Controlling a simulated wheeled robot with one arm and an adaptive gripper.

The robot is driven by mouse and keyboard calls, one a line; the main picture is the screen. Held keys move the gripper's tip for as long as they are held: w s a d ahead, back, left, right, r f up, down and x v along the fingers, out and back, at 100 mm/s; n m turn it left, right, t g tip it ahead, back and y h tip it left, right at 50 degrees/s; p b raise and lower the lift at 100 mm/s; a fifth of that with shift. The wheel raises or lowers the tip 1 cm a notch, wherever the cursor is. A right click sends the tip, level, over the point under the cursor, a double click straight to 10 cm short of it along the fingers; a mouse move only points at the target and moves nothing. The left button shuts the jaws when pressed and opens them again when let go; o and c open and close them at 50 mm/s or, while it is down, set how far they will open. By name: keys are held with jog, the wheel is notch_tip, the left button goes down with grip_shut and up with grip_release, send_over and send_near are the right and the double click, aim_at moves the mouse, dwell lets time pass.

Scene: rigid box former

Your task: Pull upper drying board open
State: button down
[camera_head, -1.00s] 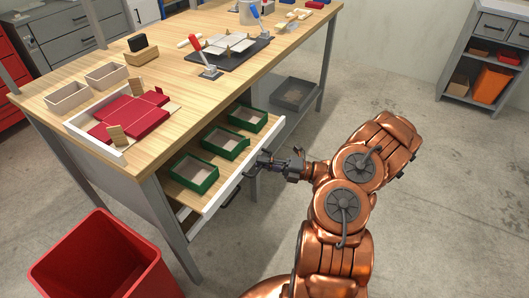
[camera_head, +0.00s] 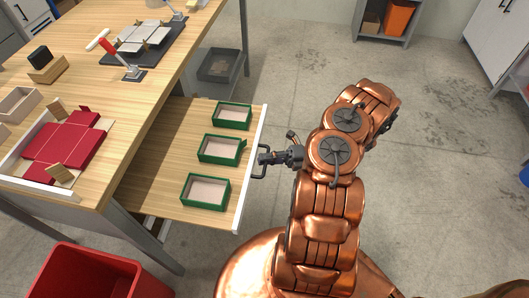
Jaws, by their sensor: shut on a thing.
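The upper drying board (camera_head: 160,165) is a wooden pull-out board with a white front edge, drawn well out from under the workbench. Three green-rimmed boxes stand on it in a row near its front: a far box (camera_head: 232,116), a middle box (camera_head: 221,149) and a near box (camera_head: 205,192). A dark handle (camera_head: 258,176) sits on the front edge. My gripper (camera_head: 264,159) is at this handle, shut on it; the fingertips are small and partly hidden.
The workbench top (camera_head: 100,110) holds a flat red box blank (camera_head: 65,143) in a white-edged tray. A red bin (camera_head: 90,272) stands on the floor at the lower left. A dark grey tray (camera_head: 218,65) sits below the bench. The floor right of my arm is clear.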

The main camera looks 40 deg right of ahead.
jog(key=shift+s+d, duration=0.1)
dwell(0.3)
jog(key=c, duration=1.2)
grip_release()
jog(key=v, duration=1.1)
jog(key=shift+d, duration=0.3)
jog(key=shift+s+d+f, duration=0.1)
jog(key=shift+s+d, duration=0.05)
jog(key=shift+s, duration=0.05)
